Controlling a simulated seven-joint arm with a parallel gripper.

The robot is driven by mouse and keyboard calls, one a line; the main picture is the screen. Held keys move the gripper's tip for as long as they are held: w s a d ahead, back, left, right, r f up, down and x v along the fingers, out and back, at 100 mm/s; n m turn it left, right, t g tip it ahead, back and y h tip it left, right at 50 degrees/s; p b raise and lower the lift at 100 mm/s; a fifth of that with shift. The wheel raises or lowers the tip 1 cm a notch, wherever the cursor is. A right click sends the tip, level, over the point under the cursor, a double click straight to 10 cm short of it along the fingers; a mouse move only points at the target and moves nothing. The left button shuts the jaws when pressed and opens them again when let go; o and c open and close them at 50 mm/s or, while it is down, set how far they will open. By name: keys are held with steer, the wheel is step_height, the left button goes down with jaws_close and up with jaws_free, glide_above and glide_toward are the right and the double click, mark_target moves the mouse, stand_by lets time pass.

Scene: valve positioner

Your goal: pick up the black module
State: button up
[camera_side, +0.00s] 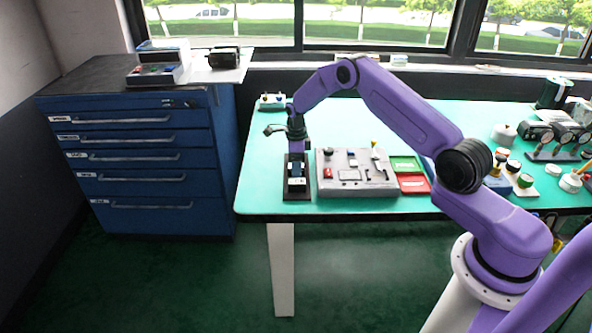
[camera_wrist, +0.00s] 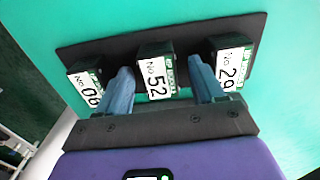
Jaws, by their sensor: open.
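Three black modules with white-and-green labels stand in a row on a dark plate (camera_wrist: 110,50) in the wrist view. The left module (camera_wrist: 88,88) reads No. 06, the middle module (camera_wrist: 156,70) No. 52 and the right module (camera_wrist: 232,62) No. 29. My gripper (camera_wrist: 160,66) is open, with its blue fingers on either side of the middle module. I cannot tell whether they touch it. In the side view my gripper (camera_side: 297,168) points down over the dark plate (camera_side: 297,196) near the table's front left; it partly hides the modules there.
A grey panel (camera_side: 345,185) with controls stands just right of the plate. Green (camera_side: 404,163) and red (camera_side: 413,184) trays lie beyond it. A small device (camera_side: 271,101) sits at the back left. Buttons and other parts crowd the table's right side. A blue drawer cabinet (camera_side: 140,160) stands left.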

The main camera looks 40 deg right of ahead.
steer(key=shift+f, duration=0.35)
steer(key=shift+c, duration=0.3)
steer(key=c, duration=1.1)
steer(key=shift+o, duration=0.2)
steer(key=shift+r, duration=0.1)
